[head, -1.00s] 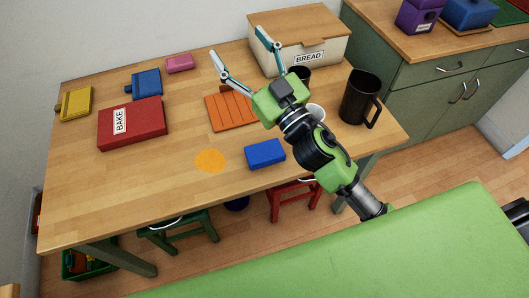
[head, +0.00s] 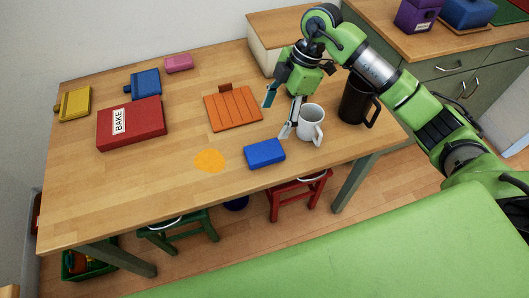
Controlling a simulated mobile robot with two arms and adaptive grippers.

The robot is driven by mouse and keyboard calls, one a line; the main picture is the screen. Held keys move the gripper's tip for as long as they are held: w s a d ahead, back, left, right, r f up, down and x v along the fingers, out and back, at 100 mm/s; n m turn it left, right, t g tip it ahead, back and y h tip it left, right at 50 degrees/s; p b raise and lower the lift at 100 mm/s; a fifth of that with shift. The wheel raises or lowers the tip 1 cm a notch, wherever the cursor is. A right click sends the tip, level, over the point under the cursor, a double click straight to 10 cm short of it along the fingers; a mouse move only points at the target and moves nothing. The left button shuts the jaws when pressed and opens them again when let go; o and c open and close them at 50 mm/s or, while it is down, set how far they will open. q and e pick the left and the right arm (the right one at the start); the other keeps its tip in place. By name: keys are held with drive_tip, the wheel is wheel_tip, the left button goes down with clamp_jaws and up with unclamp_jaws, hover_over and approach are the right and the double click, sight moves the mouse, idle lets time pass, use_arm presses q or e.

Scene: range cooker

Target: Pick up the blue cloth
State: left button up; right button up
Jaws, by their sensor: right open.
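The blue cloth (head: 264,154) lies on the wooden table near its front edge, a flat folded block shape. My right gripper (head: 277,117) is open and empty, pointing down over the table. Its fingers are just behind the cloth in the picture, beside the white mug, and apart from the cloth. My left gripper is not in view.
A white mug (head: 311,123) stands right of the cloth, with a dark pitcher (head: 354,102) behind it. An orange patch (head: 209,160) lies left of the cloth. An orange slatted board (head: 233,109) and a red BAKE box (head: 132,124) are farther back. The table's front left is clear.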

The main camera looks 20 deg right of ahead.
drive_tip(key=d, duration=0.2)
drive_tip(key=p, duration=0.1)
hover_over(265, 151)
drive_tip(key=d, duration=0.3)
drive_tip(key=shift+h, duration=0.4)
drive_tip(key=f, duration=0.8)
drive_tip(key=shift+w+a, duration=0.1)
drive_tip(key=shift+w, duration=0.3)
drive_tip(key=f, duration=0.1)
drive_tip(key=a+f+p, duration=0.1)
drive_tip(key=a+f, duration=0.1)
drive_tip(key=shift+s+a+f, duration=0.1)
drive_tip(key=shift+s+f, duration=0.25)
drive_tip(key=shift+s, duration=0.05)
drive_tip(key=shift+a+f, duration=0.15)
drive_tip(key=shift+f, duration=0.5)
drive_tip(key=c, duration=1.2)
